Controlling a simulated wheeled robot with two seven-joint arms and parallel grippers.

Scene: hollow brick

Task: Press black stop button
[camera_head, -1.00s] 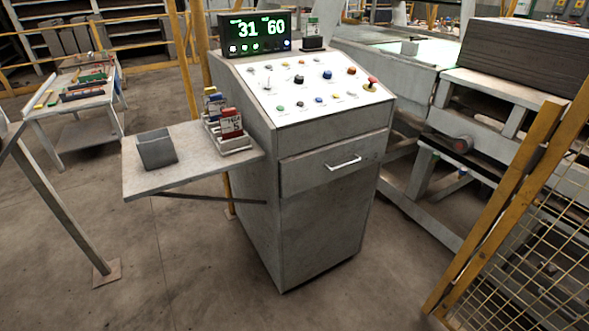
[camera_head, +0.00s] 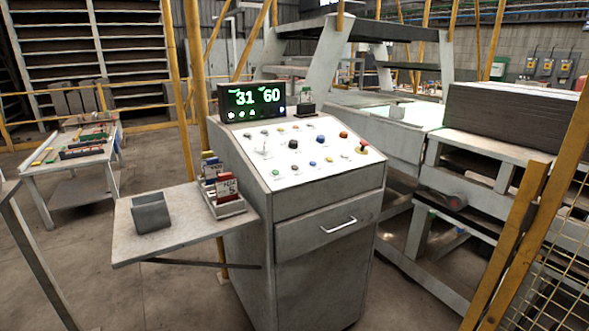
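The grey control cabinet (camera_head: 250,200) stands in the middle of the head view, with a sloped white button panel (camera_head: 325,165) on top. A black button (camera_head: 293,144) sits near the panel's middle, among several small coloured buttons and switches. A red mushroom knob (camera_head: 363,147) is at the panel's right edge. The labels are too small to read. Neither of my grippers is in view.
A side shelf (camera_head: 185,230) juts left from the cabinet and carries a grey holder (camera_head: 151,212) and a card rack (camera_head: 226,198). A display (camera_head: 252,100) reads 31 and 60. A yellow-framed fence (camera_head: 530,220) stands at right.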

